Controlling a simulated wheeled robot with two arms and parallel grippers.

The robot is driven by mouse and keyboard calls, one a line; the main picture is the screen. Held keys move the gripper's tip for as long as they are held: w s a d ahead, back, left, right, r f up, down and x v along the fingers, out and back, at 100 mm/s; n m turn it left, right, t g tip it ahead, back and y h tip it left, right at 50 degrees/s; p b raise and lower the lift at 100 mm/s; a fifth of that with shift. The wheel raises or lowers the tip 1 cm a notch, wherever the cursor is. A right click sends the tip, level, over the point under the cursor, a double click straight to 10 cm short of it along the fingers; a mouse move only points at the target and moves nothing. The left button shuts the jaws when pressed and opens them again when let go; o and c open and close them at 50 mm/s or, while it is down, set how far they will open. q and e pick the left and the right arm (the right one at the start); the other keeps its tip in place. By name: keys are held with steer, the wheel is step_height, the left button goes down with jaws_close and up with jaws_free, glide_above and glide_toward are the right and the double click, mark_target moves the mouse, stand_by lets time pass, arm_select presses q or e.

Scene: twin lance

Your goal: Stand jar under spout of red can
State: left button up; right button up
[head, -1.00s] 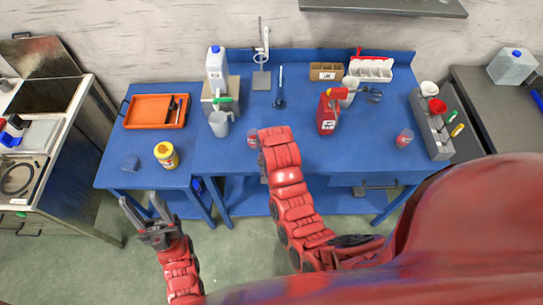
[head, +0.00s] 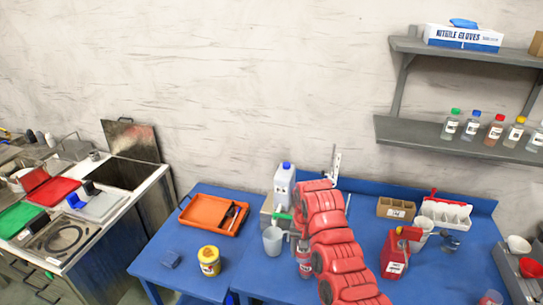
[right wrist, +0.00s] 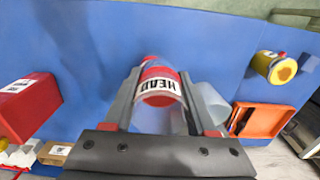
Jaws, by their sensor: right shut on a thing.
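The jar (right wrist: 158,88), with a label reading HEAD and red contents, is between the fingers of my right gripper (right wrist: 160,100), which is shut on it. In the head view the jar (head: 304,266) partly shows left of my right arm, which hides most of the gripper. I cannot tell whether it touches the table. The red can (head: 395,260) stands upright on the blue table to the right of my arm, apart from the jar. The can also shows at the left of the right wrist view (right wrist: 24,106). Its spout is not clear. My left gripper is out of view.
A grey jug (head: 273,241) stands close left of the jar. A white jug (head: 424,232) is beside the can. Another jar (head: 491,298) is at the lower right. A yellow tub (head: 209,261) and an orange tray (head: 213,214) are left. Blue table between jar and can looks clear.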

steer(key=d+r+b, duration=0.1)
steer(key=w+r+n+b, duration=0.1)
steer(key=b, duration=0.1)
steer(key=w+d+r+n+b, duration=0.1)
steer(key=r, duration=0.1)
steer(key=shift+w+d+b, duration=0.2)
steer(key=shift+d+b, duration=0.1)
steer(key=shift+d, duration=0.05)
steer(key=shift+n, duration=0.5)
steer(key=d+b, duration=0.1)
steer(key=d+r+b, duration=0.1)
steer(key=s+d+r+b, duration=0.1)
steer(key=d, duration=0.1)
steer(key=shift+s+d+r, duration=0.3)
steer(key=shift+d, duration=0.1)
